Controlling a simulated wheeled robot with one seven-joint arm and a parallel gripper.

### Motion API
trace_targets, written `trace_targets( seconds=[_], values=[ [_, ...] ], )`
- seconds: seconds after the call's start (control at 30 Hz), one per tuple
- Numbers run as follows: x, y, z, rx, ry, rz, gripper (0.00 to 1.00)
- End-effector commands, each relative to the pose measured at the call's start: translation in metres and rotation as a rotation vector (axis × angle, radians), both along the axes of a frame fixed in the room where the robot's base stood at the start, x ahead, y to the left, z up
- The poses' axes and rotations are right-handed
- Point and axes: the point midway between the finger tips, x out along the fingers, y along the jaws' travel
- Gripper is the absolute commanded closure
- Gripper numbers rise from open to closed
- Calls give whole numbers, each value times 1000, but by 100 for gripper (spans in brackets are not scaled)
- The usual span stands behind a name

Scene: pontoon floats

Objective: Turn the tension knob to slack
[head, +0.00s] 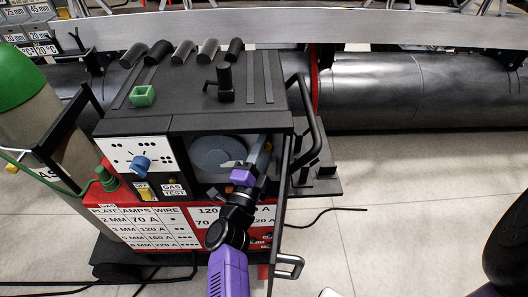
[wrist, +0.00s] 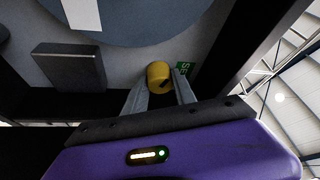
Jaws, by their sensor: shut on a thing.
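A small yellow knob (wrist: 158,73) with a dark pointer mark sits on the grey inner wall of the machine's open compartment (head: 215,150). My gripper (wrist: 160,84) has one finger on each side of the knob and is shut on it. In the head view my gripper (head: 262,155) reaches into the right side of the compartment, and the knob is hidden there. A green label (wrist: 185,70) lies just right of the knob, partly covered by a finger. I cannot read the mark's setting.
A large grey-blue disc (head: 218,152) fills the compartment's middle, with a dark block (wrist: 69,67) near it. The compartment's frame and open door edge (head: 280,200) run close to my arm's right. A gas cylinder (head: 28,120) stands left.

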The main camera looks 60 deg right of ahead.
Motion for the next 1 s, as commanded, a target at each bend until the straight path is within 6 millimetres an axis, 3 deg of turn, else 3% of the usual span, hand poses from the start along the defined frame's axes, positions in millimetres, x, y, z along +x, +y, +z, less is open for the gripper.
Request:
trace_targets(
  seconds=[0.4, 1.0],
  values=[
    [0, 0, -3, -145, 190, 3, 100],
    [0, 0, -3, -176, 232, 4, 100]
  ],
)
